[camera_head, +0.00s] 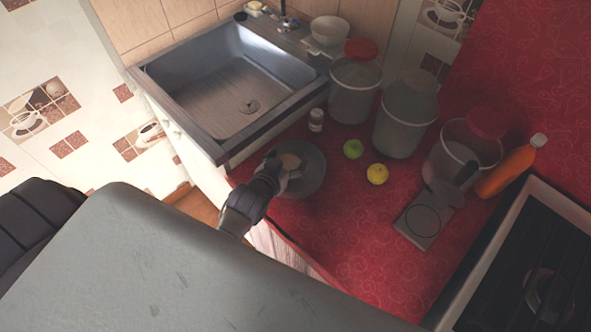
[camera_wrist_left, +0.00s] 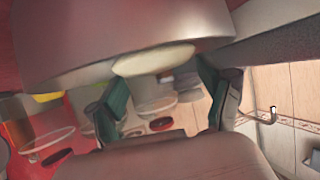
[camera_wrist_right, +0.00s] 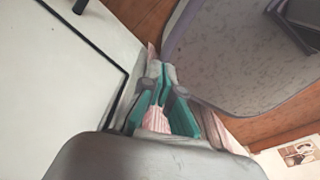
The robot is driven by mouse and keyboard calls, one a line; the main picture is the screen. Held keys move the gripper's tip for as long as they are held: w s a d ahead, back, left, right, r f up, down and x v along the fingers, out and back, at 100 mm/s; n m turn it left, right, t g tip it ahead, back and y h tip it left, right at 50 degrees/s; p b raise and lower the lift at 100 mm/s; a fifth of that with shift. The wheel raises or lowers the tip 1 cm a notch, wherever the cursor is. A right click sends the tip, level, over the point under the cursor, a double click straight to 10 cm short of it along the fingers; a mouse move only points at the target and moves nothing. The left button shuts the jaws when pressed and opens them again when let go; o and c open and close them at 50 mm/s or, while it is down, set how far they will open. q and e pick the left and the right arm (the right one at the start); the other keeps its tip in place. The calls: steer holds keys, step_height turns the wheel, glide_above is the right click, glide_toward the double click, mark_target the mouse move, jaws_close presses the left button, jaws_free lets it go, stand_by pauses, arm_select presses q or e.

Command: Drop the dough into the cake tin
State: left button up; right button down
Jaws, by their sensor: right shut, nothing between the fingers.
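The cake tin (camera_head: 318,181) is a round grey tin on the red counter, beside the sink. In the left wrist view its grey wall (camera_wrist_left: 60,62) fills the top. The pale, rounded dough (camera_head: 289,162) is at my left gripper (camera_head: 284,169), over the tin in the head view. In the left wrist view the dough (camera_wrist_left: 153,59) sits between the teal fingertips, which meet its sides; I cannot tell its height above the tin floor. My right gripper (camera_wrist_right: 162,68) is shut and empty, seen only in the right wrist view.
A steel sink (camera_head: 225,80) is at the back left. A green fruit (camera_head: 353,149), a yellow fruit (camera_head: 377,174) and a small jar (camera_head: 316,120) stand near the tin. Tall containers (camera_head: 406,120), a grey scale (camera_head: 423,222), an orange bottle (camera_head: 511,168) and a stove (camera_head: 525,270) lie right.

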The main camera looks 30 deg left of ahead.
arm_select(q)
steer(key=shift+o, duration=1.4)
steer(key=v, duration=1.2)
